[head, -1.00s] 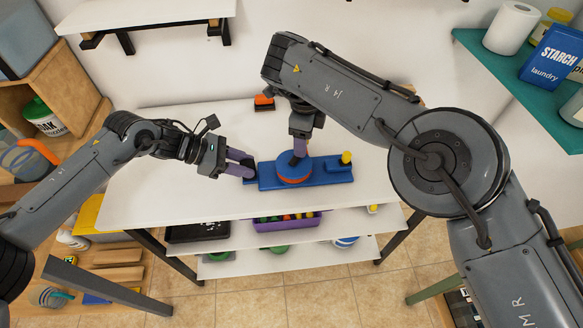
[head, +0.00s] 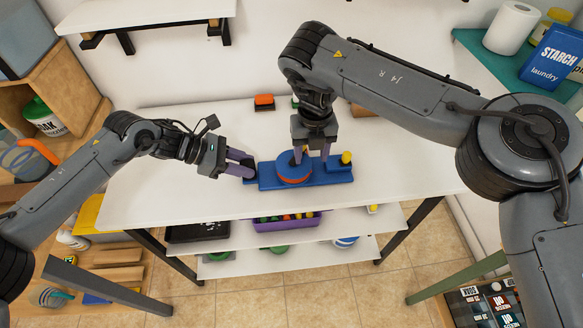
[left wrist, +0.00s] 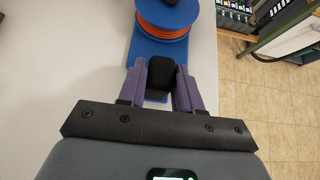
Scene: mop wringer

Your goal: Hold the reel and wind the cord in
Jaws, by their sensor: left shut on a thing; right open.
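The blue reel base (head: 340,175) lies on the white table. A round reel (head: 292,174) with a blue top and orange cord wound around it sits at its middle; the wound cord also shows in the left wrist view (left wrist: 162,31). A yellow knob (head: 346,157) stands at the base's right end. My left gripper (head: 250,167) is shut on the dark block at the base's left end, seen between the purple fingers in the left wrist view (left wrist: 159,75). My right gripper (head: 312,157) is open, fingers down, over the reel's right part. Its fingertips partly hide the reel, and contact is unclear.
An orange-topped block (head: 264,102) lies at the table's back, with other small items partly behind my right arm. The white table (head: 400,160) is clear to the right. Below it are a purple bin (head: 286,222) and a black tray (head: 196,231).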

